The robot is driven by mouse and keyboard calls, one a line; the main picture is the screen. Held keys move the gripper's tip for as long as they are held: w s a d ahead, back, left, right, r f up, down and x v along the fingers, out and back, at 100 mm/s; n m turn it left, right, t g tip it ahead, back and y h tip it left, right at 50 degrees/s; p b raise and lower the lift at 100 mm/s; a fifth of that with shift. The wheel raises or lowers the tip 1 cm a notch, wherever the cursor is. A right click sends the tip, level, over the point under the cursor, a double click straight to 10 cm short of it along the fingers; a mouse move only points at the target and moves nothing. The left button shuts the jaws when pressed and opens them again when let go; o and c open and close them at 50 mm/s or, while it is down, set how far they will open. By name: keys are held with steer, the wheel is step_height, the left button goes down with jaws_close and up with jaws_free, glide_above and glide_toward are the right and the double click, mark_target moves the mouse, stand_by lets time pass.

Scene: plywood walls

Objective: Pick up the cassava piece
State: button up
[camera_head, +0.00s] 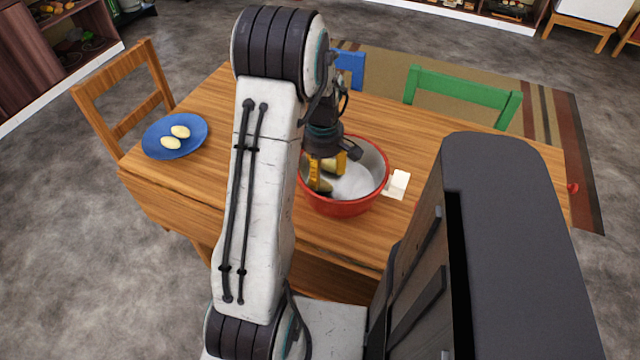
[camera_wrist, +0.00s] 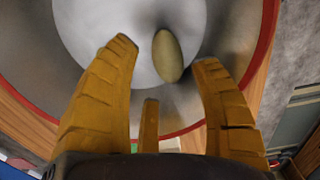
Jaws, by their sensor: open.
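A red bowl (camera_head: 345,207) with a pale grey inside stands on the wooden table; its red rim also shows in the wrist view (camera_wrist: 262,50). In it lies an oval, olive-tan piece (camera_wrist: 167,56), probably the cassava piece. In the head view, brownish pieces (camera_head: 322,186) show in the bowl, partly hidden by my fingers. My gripper (camera_head: 328,172) is over and inside the bowl with its yellow fingers pointing down. In the wrist view its fingers (camera_wrist: 163,58) are spread and empty, with the piece lying beyond and between the tips. I cannot tell whether they touch it.
A blue plate (camera_head: 187,152) with two pale yellow oval pieces (camera_head: 171,142) stands on the table's left. A small white item (camera_head: 398,184) is beside the bowl at the right. Wooden, blue and green chairs (camera_head: 462,92) surround the table. The table between plate and my arm is clear.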

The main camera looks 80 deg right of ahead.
mark_target(322, 179)
steer(key=shift+f, duration=1.6)
steer(key=shift+a, duration=0.1)
steer(key=c, duration=0.9)
